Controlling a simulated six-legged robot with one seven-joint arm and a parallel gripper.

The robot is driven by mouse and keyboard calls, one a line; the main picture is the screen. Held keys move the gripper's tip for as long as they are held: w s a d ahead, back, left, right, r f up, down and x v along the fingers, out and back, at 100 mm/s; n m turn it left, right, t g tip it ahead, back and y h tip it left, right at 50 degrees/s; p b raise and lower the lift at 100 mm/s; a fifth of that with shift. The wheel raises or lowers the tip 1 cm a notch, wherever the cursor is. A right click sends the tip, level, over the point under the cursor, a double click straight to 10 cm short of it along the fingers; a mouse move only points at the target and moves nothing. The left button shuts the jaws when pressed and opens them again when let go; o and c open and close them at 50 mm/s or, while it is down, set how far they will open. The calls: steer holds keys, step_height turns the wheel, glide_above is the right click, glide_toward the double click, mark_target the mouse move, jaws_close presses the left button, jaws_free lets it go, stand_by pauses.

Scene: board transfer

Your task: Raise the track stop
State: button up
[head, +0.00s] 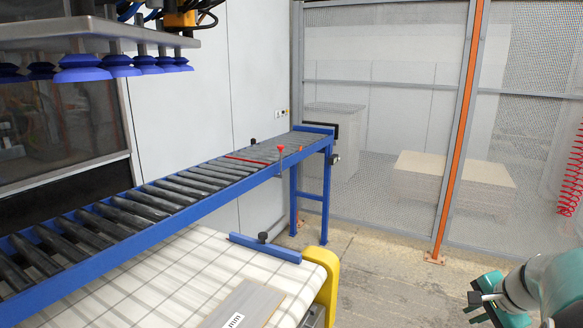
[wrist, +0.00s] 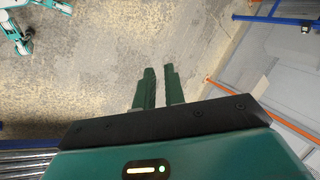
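The roller track (head: 150,216) has a blue frame and grey rollers in the head view. A thin red bar (head: 246,160) lies low across its rollers toward the far end; I take it as the track stop. A red-knobbed lever (head: 280,149) stands upright at the track's near side, close to the bar. My gripper (wrist: 158,70) shows in the wrist view with two green fingers, a narrow gap between them, and nothing held. It points at bare floor, apart from the track stop, which is not clearly visible in that view.
A belt conveyor (head: 165,270) runs below the track, with a blue guide (head: 265,248) and a grey board (head: 247,304) on it. Blue suction cups (head: 82,68) hang at upper left. A mesh fence (head: 380,100) with an orange post (head: 462,130) stands behind. Open floor (head: 375,280) lies at right.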

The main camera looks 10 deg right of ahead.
steer(key=a+r+n, duration=0.1)
steer(key=a, duration=0.2)
steer(key=a+r+n, duration=0.1)
steer(key=a, duration=0.3)
steer(key=a+r+n, duration=0.1)
steer(key=a+n, duration=0.1)
steer(key=a, duration=0.1)
steer(key=shift+a+r+y, duration=0.15)
steer(key=shift+r+y, duration=0.05)
steer(key=shift+y, duration=0.2)
jaws_close()
steer(key=s+a+r+n, duration=0.1)
steer(key=s+a+n, duration=0.3)
steer(key=a, duration=0.3)
steer(key=s+a+r+n+h, duration=0.1)
steer(key=s+a+n, duration=0.3)
steer(key=a, duration=0.3)
steer(key=s+a+r+n, duration=0.1)
steer(key=s+a+n, duration=0.3)
steer(key=a, duration=0.3)
steer(key=shift+a, duration=0.15)
